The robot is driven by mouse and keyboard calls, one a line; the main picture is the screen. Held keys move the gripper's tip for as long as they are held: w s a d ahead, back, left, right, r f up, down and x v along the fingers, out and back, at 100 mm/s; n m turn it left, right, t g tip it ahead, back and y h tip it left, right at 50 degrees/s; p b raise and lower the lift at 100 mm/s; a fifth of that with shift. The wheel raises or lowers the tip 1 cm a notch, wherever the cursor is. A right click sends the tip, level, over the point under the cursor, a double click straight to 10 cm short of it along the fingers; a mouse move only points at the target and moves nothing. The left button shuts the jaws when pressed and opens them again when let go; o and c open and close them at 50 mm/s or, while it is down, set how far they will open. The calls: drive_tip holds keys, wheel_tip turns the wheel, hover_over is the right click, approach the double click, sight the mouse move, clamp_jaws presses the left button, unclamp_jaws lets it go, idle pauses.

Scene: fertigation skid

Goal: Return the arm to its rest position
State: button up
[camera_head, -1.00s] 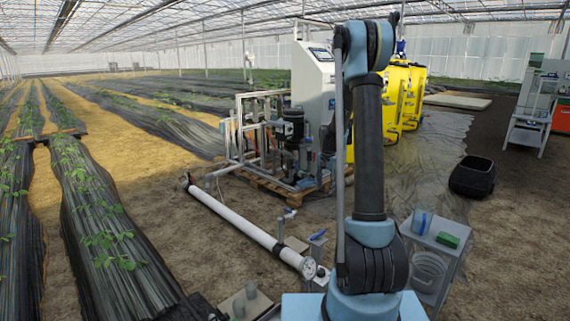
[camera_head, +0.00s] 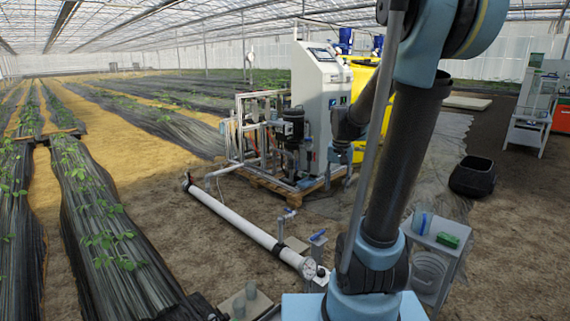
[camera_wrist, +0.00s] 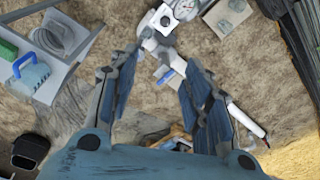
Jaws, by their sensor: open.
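My arm fills the right half of the head view, its long dark link leaning to the upper right from the light blue base. The elbow is cut off by the top edge. Another dark and blue part of my arm shows behind the link, in front of the skid. My gripper (camera_wrist: 158,65) is open in the wrist view. Its two fingers stand apart with nothing held between them. The white pipe with its round gauge (camera_wrist: 184,8) lies beyond the fingertips, over bare soil.
The fertigation skid (camera_head: 286,115) stands on a pallet behind the white pipe (camera_head: 240,225). A black bin (camera_head: 472,178) sits farther right.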

drive_tip(key=s+f+n, duration=0.1)
drive_tip(key=s+f, duration=0.2)
drive_tip(key=s, duration=0.7)
drive_tip(key=s+f+n, duration=0.2)
drive_tip(key=s+f, duration=0.1)
drive_tip(key=s, duration=0.8)
drive_tip(key=shift+s+f+n+t, duration=0.15)
drive_tip(key=shift+s+n+t, duration=0.15)
drive_tip(key=shift+t, duration=0.1)
drive_tip(key=shift+d, duration=0.1)
